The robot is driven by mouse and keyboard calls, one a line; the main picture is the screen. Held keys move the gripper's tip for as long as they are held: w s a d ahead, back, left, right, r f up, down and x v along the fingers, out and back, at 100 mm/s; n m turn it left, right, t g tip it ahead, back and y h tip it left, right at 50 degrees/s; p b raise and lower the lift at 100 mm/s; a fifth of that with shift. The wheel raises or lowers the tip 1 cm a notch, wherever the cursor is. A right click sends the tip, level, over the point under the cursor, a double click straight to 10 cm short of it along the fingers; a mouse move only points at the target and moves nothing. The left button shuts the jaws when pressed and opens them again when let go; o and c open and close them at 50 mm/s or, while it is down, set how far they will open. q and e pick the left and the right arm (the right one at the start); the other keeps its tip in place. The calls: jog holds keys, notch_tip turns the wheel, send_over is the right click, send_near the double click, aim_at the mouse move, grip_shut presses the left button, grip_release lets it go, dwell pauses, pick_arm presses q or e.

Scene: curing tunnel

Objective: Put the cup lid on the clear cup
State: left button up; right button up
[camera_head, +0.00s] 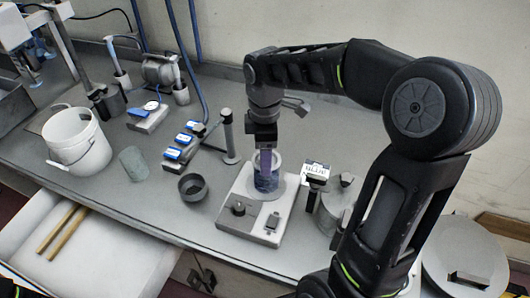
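A clear-walled cup (267,183) with a pale rim stands upright on the round plate of a white device near the middle of the table. Something purple shows inside it. My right gripper (265,146) points down directly over the cup's mouth, with its lower end at the rim. The fingers are small and dark, and I cannot tell whether they are open or hold anything. A greyish, see-through cup-like piece (134,163) lies tilted on the table at left. I cannot pick out the cup lid for certain. My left gripper is out of view.
A white bucket (84,150) stands at left, and a dark bowl (193,187) sits left of the white device (232,210). A small display (317,171) and round metal pot (338,207) stand close at right. Bare table lies in front of the bowl.

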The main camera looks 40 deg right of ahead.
jog(key=shift+f+b, duration=0.3)
jog(key=shift+f, duration=0.15)
dwell(0.8)
dwell(0.3)
jog(key=o, duration=1.4)
jog(key=shift+c, duration=0.2)
jog(key=shift+o, duration=0.2)
jog(key=shift+o, duration=0.8)
jog(key=shift+r, duration=0.15)
